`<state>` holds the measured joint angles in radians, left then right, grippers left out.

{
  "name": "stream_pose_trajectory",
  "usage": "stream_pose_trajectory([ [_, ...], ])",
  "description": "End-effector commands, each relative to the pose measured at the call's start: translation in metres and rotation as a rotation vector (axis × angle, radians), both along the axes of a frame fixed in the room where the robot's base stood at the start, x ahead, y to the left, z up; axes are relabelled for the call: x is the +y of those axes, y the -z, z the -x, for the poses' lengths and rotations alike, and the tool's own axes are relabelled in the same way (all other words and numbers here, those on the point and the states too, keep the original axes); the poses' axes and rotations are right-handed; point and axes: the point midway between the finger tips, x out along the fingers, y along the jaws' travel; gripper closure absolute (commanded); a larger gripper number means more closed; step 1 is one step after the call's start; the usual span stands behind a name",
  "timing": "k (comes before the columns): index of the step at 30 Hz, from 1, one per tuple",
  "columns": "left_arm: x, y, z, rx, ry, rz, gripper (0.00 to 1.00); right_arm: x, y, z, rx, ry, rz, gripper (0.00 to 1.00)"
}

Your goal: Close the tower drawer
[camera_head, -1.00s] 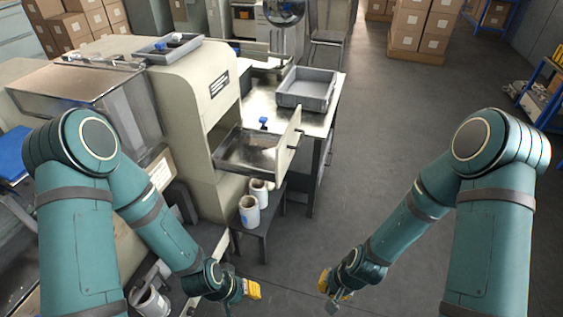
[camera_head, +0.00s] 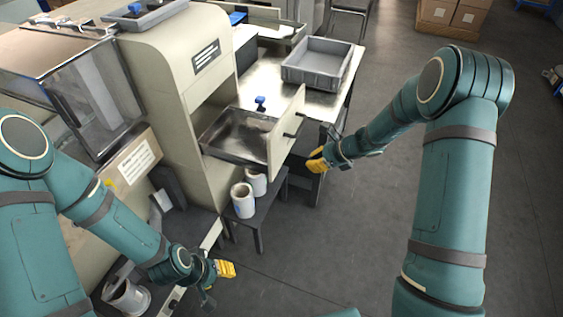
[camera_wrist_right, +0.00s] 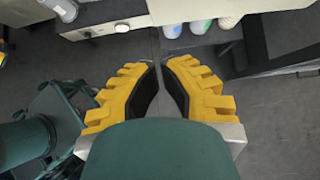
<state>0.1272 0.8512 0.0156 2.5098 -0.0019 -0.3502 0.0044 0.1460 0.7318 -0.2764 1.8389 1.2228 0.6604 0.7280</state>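The tower drawer (camera_head: 287,135) is pulled out of the beige tower (camera_head: 190,85). Its metal tray is exposed, and dark handles stick out from its front panel.
A small blue-handled item (camera_head: 260,102) is at the drawer's far side. The floor to the right is clear.

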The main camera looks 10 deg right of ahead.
Motion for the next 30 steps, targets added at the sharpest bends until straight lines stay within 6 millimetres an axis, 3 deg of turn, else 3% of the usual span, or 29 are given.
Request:
stream_pose_trajectory([
  [5,0.000,0.005,0.000,-0.001,0.000,0.000,0.57,0.011,0.014,-0.007,0.001,-0.001,-0.002,1.00],
  [18,0.001,0.024,-0.004,-0.010,-0.003,-0.002,0.57,0.061,0.074,-0.039,0.001,-0.004,-0.001,1.00],
  [24,0.001,0.025,-0.005,-0.012,-0.002,-0.003,0.57,0.083,0.071,-0.055,-0.002,-0.004,0.002,1.00],
  [30,0.001,0.026,-0.005,-0.013,-0.003,-0.003,0.57,0.091,0.070,-0.061,-0.001,-0.002,0.000,1.00],
])
